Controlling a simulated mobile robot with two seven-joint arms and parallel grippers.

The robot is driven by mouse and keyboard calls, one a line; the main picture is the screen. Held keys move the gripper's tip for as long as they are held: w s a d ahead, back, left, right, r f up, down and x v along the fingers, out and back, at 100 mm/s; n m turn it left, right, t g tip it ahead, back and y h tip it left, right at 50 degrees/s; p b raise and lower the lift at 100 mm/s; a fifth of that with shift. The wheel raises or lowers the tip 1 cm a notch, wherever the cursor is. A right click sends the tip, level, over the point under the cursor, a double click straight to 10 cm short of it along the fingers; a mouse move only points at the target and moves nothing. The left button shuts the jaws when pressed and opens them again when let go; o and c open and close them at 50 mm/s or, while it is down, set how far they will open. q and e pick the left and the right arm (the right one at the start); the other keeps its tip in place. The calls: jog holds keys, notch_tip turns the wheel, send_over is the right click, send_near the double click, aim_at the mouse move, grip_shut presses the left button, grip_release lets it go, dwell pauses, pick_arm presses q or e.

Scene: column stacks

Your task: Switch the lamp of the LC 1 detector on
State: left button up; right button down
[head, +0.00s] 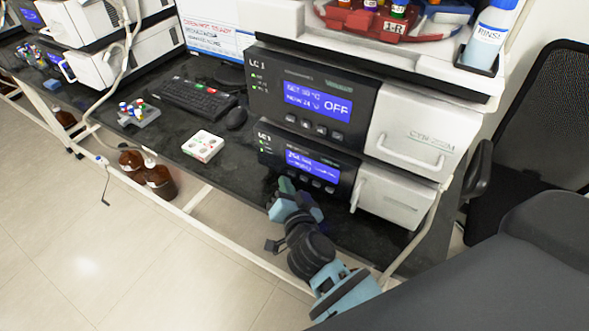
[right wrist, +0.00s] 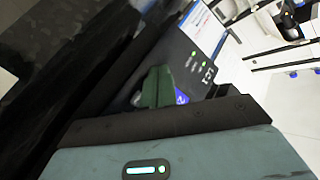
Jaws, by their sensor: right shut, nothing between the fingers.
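The lower LC 1 module (head: 268,150), whose blue display (head: 313,164) starts with what looks like 254, appears to be the detector. A row of small buttons sits below the display. My right gripper (head: 287,186) is at the lower left of this front panel, its green fingers shut and empty. In the right wrist view the fingers (right wrist: 157,88) are close to the dark panel (right wrist: 172,50) and cover part of the blue display (right wrist: 181,97). I cannot tell whether they touch it. The lamp state is too small to read. My left gripper is not in view.
The column oven (head: 262,82) above reads OFF on its display (head: 318,101). A chair (head: 545,120) stands right.

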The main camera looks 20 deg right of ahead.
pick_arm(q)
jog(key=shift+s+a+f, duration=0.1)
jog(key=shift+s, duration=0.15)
pick_arm(e)
jog(key=shift+s+a, duration=0.1)
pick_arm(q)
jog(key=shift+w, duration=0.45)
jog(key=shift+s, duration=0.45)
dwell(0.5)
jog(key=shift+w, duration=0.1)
pick_arm(e)
jog(key=shift+w+d+r+p, duration=0.15)
jog(key=shift+w+d+p, duration=0.15)
jog(key=shift+p, duration=0.1)
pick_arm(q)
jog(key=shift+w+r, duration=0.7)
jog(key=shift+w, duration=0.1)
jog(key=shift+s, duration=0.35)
pick_arm(e)
jog(key=shift+w+d, duration=0.1)
jog(key=shift+d, duration=0.05)
